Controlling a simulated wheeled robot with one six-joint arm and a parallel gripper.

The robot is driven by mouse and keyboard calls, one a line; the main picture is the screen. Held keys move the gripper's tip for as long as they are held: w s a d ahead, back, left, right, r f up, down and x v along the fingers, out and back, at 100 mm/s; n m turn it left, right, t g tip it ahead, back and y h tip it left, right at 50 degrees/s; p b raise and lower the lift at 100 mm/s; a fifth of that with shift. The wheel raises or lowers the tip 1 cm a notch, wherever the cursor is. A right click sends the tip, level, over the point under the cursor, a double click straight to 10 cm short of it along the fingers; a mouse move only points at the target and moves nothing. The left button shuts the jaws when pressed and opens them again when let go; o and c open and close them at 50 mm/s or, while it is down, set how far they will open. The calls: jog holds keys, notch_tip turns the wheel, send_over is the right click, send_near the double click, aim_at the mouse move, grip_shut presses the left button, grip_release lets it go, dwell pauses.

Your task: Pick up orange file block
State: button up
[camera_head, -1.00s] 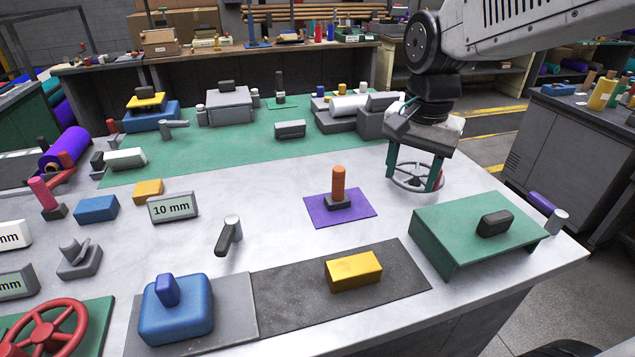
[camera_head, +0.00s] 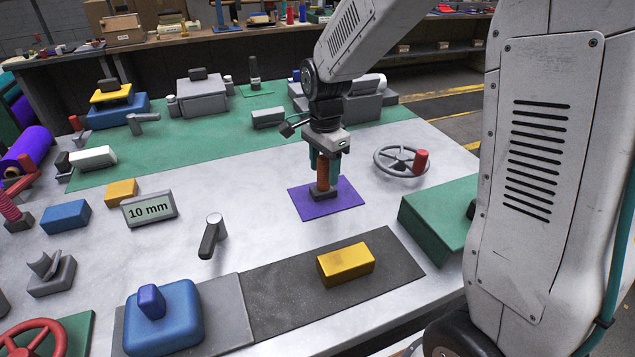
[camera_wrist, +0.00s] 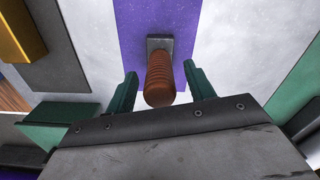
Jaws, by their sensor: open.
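The orange file block (camera_head: 323,178), a ribbed orange grip on a dark base, stands upright on a purple felt sheet (camera_head: 345,198) in the head view. It also shows in the wrist view (camera_wrist: 160,76), between the fingers. My gripper (camera_head: 325,164) is open and points down over it, with green fingers on either side of the grip. In the wrist view my gripper (camera_wrist: 163,88) shows gaps between both fingers and the grip. The grip's upper part is partly hidden by the fingers in the head view.
A red-knobbed handwheel (camera_head: 402,160) lies right of the purple sheet. A yellow block (camera_head: 346,263) sits on a dark mat (camera_head: 285,300) in front. A green stand (camera_head: 435,215) is at right, partly hidden by my arm. Bare table lies left of the sheet.

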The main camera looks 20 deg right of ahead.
jog(key=shift+f, duration=0.7)
jog(key=c, duration=1.2)
jog(key=shift+o, duration=0.3)
jog(key=shift+r, duration=0.1)
notch_tip(320, 180, up, 10)
jog(key=shift+f, duration=0.1)
